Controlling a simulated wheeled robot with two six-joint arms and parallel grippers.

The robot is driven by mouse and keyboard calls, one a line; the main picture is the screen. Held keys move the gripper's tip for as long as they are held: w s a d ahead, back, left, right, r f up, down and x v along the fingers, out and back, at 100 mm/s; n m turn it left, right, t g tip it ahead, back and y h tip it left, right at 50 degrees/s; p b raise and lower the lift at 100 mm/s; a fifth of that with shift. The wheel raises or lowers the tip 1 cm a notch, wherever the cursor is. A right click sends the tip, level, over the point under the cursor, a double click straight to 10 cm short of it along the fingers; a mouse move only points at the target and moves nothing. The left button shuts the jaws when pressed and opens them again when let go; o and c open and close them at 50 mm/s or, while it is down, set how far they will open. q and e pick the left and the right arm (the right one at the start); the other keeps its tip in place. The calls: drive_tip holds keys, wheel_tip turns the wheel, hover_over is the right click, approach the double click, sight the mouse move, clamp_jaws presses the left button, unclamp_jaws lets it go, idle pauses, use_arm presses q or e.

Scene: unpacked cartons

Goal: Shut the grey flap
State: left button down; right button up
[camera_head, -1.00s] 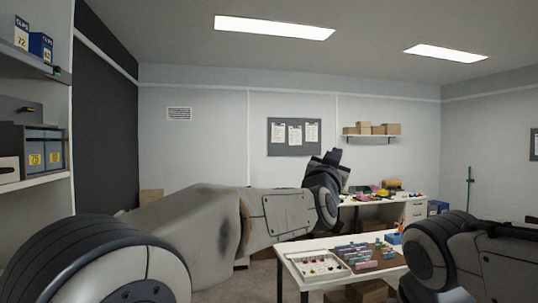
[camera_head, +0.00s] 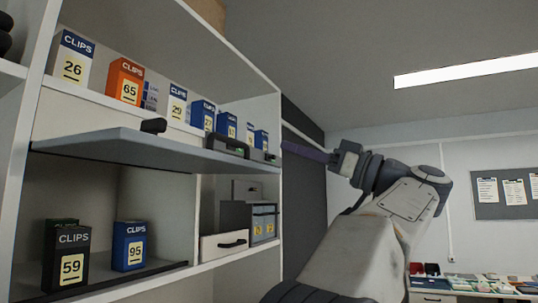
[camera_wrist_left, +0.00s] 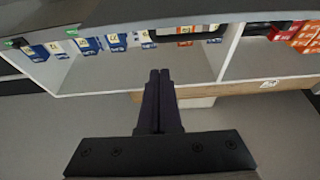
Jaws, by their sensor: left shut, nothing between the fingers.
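The grey flap (camera_head: 150,150) stands out roughly level from the white shelf unit in the head view, above a compartment with clip boxes. Its far right end is close to my left gripper (camera_head: 286,147), which is shut and empty. I cannot tell from the head view whether the fingertips touch it. In the left wrist view the shut dark fingers (camera_wrist_left: 158,75) point toward the shelves. A broad grey surface, apparently the flap (camera_wrist_left: 130,18), crosses the top of that view, apart from the fingertips in the picture. My right gripper is out of view.
Clip boxes, including an orange one (camera_head: 125,82), stand on the shelf above the flap. A black box (camera_head: 66,262) and a blue box (camera_head: 129,246) stand below it. Grey-blue bins (camera_head: 263,224) sit at the right. A work table (camera_head: 470,284) stands at the far right.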

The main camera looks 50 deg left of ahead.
use_arm(q)
drive_tip(key=r+p+x, duration=0.1)
drive_tip(key=p+x, duration=0.1)
drive_tip(key=x, duration=0.4)
drive_tip(key=f, duration=0.4)
drive_tip(key=shift+s+a+f, duration=0.1)
drive_tip(key=shift+a+f, duration=0.2)
drive_tip(key=shift+a, duration=0.1)
